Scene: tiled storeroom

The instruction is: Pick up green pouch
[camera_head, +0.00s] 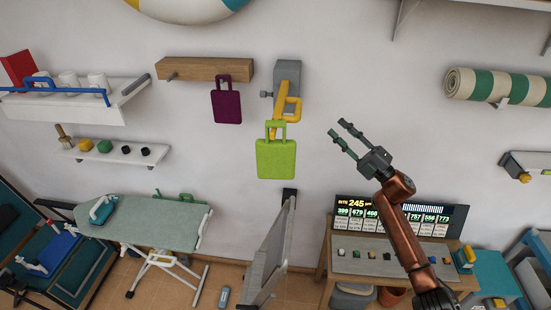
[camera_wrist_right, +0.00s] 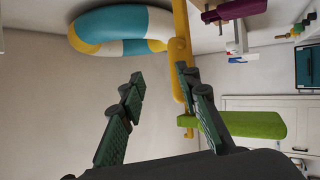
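The green pouch (camera_head: 276,158) hangs by its handle from a yellow hook (camera_head: 291,108) on the wall. It also shows in the right wrist view (camera_wrist_right: 255,124), at the right, partly behind one finger. My right gripper (camera_head: 339,128) is open and empty, to the right of the pouch and apart from it in the head view. In the right wrist view its two fingers (camera_wrist_right: 159,74) are spread, with the yellow hook (camera_wrist_right: 180,45) just beyond the right-hand finger. My left gripper is not in view.
A purple pouch (camera_head: 227,104) hangs from a wooden rack (camera_head: 205,69) left of the hook. A grey board (camera_head: 269,255) stands below the green pouch. A desk with a screen (camera_head: 402,214) is below my right arm. The wall between pouch and gripper is clear.

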